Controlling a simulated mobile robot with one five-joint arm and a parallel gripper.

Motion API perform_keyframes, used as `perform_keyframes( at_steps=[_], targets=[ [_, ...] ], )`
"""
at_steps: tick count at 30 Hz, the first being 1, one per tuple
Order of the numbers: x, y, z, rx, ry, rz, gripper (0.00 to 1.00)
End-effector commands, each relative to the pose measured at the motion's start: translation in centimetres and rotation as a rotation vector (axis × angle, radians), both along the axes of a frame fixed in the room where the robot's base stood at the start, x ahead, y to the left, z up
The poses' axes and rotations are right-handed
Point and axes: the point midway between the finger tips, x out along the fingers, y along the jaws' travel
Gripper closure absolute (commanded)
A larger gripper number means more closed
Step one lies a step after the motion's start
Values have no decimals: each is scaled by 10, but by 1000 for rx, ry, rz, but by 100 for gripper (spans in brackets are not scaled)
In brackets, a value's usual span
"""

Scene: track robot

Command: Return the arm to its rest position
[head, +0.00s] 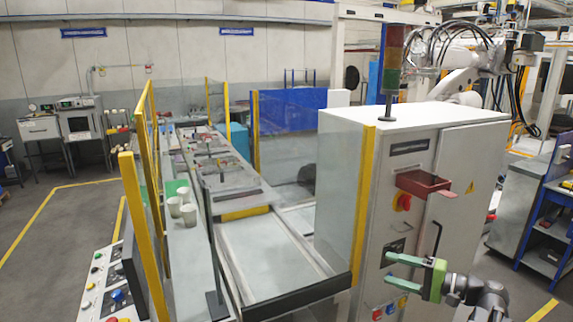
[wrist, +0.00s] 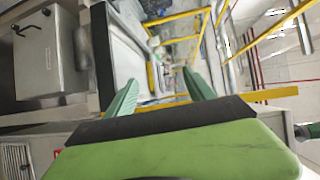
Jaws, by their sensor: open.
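My gripper (head: 403,270) is at the lower right in the head view, in front of the lower door of the white control cabinet (head: 458,160). Its green fingers point left and stand apart with nothing between them. In the wrist view my gripper (wrist: 160,95) shows two green fingers spread wide and empty, above the green palm with its dark edge. Part of my dark arm shows behind the gripper in the head view. The rest of the arm is out of the picture.
The cabinet carries a red tray (head: 424,184) and a signal light tower (head: 391,70). A conveyor (head: 262,258) lies to its left, with yellow posts (head: 144,235) beyond. A control panel (head: 103,292) is at the lower left. A blue shelf cart (head: 548,225) stands at right.

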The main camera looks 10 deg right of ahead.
Motion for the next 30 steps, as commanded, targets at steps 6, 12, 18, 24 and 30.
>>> perform_keyframes(
  at_steps=[6,12,18,24,30],
  targets=[
    [42,182,-74,-201,163,324,37],
    [24,310,-152,-516,306,579,37],
    [-7,355,-217,-913,409,725,37],
    [-14,297,-242,-1244,520,687,37],
    [-12,257,-244,-1388,574,649,37]
  ],
)
